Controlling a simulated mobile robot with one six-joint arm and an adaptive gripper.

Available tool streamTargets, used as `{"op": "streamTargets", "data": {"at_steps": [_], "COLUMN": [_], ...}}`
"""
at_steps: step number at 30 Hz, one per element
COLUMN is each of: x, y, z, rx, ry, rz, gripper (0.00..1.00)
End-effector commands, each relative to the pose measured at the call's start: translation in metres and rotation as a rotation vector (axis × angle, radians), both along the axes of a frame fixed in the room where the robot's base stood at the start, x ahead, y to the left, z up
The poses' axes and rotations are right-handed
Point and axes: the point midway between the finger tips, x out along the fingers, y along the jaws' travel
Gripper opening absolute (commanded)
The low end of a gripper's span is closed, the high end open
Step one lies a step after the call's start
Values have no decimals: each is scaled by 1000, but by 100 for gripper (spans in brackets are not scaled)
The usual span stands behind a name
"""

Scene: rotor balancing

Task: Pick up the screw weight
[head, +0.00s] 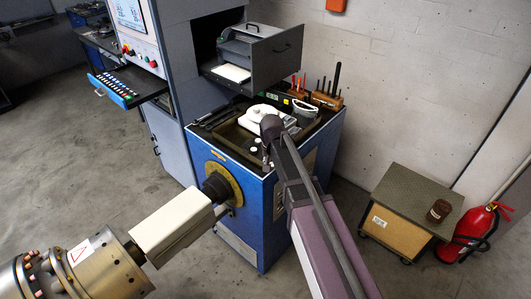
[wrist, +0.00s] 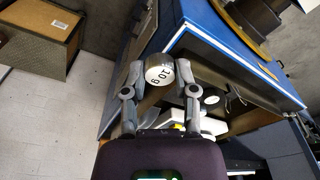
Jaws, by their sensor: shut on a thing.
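The screw weight (wrist: 160,73) is a short cylinder with a pale face and dark printed figures, seen in the wrist view. My gripper (wrist: 158,62) is shut on it, with one finger on each side. The weight appears above the edge of the blue cabinet, near the tray (wrist: 240,86). In the head view my arm reaches over the cabinet top (head: 332,118), and the fingers and held weight are mostly hidden.
An open printer drawer (head: 262,62) overhangs the back. A low cabinet (head: 412,210) and fire extinguisher (head: 474,232) stand right.

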Motion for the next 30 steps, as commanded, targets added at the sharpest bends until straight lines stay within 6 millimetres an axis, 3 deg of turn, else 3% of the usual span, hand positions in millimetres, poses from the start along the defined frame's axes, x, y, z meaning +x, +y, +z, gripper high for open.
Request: {"op": "streamTargets", "data": {"at_steps": [1,3,10,30], "x": [-14,-25,-46,-52], "y": [-5,-10,-19,-21], "z": [2,3,5,5], "rx": [0,0,0,0], "ry": [0,0,0,0], "rz": [0,-1,-1,-1], "gripper": [20,20,20,20]}}
